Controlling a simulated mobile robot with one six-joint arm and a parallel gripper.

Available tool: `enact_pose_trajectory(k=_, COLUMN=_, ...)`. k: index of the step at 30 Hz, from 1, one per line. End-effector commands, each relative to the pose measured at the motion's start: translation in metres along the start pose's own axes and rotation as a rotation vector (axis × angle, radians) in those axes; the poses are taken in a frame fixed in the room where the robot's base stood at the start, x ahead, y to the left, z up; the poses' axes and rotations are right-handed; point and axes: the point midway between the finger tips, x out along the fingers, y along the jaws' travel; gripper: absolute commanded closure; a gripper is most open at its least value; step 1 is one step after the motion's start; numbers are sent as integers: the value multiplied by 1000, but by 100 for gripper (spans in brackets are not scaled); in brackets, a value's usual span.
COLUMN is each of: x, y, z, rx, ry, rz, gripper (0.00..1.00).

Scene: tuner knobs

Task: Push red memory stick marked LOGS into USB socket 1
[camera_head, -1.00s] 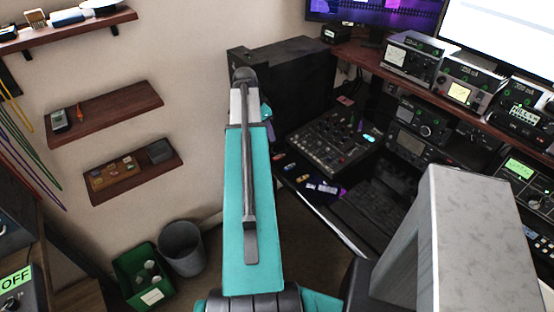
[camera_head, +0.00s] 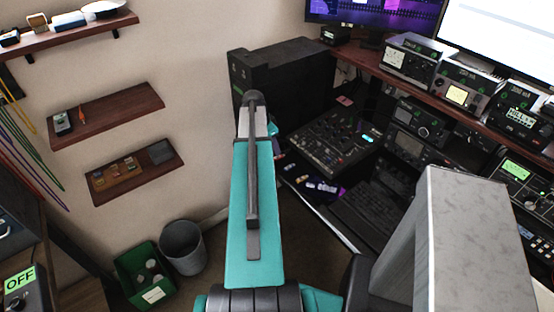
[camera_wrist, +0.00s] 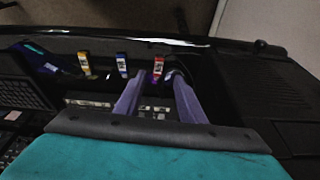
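A small red stick (camera_wrist: 158,67) with a pale label stands in the wrist view, just past and between the tips of my gripper (camera_wrist: 156,80). Its lettering is too small to read. The two purple-grey fingers are apart, and nothing shows clamped between them. A blue stick (camera_wrist: 122,64) and a yellow stick (camera_wrist: 84,64) stand in a row to its left. Silver port-like parts (camera_wrist: 155,112) show between the fingers, partly hidden by them. I cannot tell which is USB socket 1. In the head view my arm hides the gripper.
In the head view a black mixer (camera_head: 328,140) and a keyboard (camera_head: 368,212) lie on the desk right of my arm. A black cabinet (camera_head: 290,75) stands behind. Radios (camera_head: 410,58) line the shelf. A grey bin (camera_head: 182,247) stands on the floor.

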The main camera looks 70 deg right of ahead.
Motion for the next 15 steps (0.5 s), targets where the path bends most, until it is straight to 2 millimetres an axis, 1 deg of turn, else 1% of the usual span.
enact_pose_trajectory(k=11, x=1, y=0, z=0, rx=0, ry=0, rz=0, gripper=64)
enact_pose_trajectory(k=15, x=6, y=1, z=-1, rx=0, ry=-1, rz=1, gripper=64)
